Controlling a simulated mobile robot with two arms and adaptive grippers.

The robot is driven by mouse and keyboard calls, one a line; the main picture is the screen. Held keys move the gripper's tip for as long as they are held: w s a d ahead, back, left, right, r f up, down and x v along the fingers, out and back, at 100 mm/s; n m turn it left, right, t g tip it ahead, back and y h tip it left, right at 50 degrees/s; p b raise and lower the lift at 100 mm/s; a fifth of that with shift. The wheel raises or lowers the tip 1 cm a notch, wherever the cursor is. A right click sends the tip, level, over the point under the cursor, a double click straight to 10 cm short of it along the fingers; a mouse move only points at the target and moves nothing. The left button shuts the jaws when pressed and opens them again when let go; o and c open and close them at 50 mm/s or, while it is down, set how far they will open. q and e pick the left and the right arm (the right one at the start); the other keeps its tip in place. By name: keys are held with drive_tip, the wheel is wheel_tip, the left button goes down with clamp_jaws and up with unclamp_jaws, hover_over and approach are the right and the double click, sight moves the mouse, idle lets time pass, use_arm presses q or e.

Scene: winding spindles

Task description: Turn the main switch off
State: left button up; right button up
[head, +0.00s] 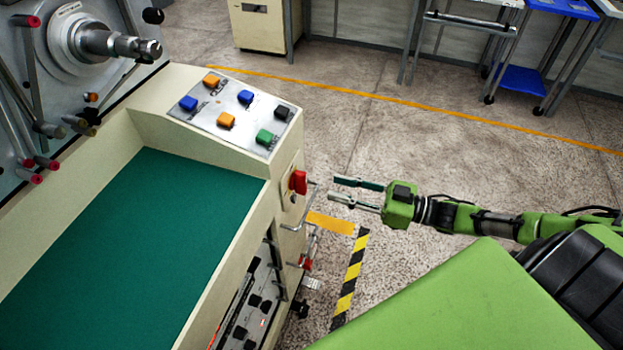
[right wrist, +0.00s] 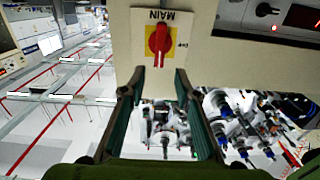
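The main switch is a red rotary knob (head: 298,182) on the right end face of the cream machine cabinet, below the button panel. In the right wrist view the red knob (right wrist: 159,41) sits on a pale plate, its handle upright in the picture, with the word MAIN upside down above it. My right gripper (head: 334,189) is open and empty, just right of the knob with a gap between them. In the right wrist view its two fingers (right wrist: 159,76) stand apart below the knob, roughly lined up on either side. My left gripper is not in view.
The sloped panel (head: 236,109) above carries several coloured buttons. A green bed (head: 130,240) lies to the left. A second red part (head: 305,263) is lower down. Open floor lies behind my right arm.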

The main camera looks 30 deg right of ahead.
sight(306, 180)
drive_tip(key=x, duration=0.8)
drive_tip(key=shift+p, duration=0.35)
clamp_jaws()
